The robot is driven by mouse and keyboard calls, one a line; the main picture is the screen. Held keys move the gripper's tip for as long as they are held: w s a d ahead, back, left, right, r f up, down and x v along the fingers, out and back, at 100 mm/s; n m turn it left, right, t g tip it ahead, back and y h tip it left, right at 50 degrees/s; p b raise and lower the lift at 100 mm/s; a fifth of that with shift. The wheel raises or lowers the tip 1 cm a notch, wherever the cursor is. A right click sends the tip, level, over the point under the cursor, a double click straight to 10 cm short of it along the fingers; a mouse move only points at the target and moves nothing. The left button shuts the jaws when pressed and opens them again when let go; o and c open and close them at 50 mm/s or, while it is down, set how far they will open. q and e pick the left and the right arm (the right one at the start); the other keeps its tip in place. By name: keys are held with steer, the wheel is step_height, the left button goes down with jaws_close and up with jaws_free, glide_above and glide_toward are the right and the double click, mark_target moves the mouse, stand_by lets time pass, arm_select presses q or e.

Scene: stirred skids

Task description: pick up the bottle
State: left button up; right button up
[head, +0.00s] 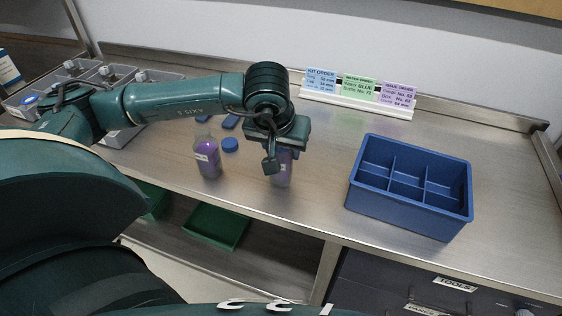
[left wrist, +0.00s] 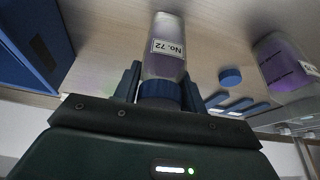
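The bottle (head: 281,172) is clear with purple contents, and stands on the steel bench under my left gripper (head: 272,160). In the left wrist view the bottle (left wrist: 166,62) shows a white "No. 72" label and a blue cap. The fingers of my left gripper (left wrist: 161,88) lie on both sides of the cap and neck, very close to them. I cannot tell whether they press on it or leave a small gap. The gripper hides the bottle's top in the head view. My right gripper is not in view.
A second purple bottle (head: 207,160) stands just left, near a loose blue cap (head: 230,145). A blue divided crate (head: 408,212) stands right, its visible compartments empty. Order cards (head: 358,88) stand at the back. Grey bins (head: 75,72) are at left. A green tray (head: 216,228) lies below the bench.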

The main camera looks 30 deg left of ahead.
arm_select(q)
steer(key=c, duration=0.5)
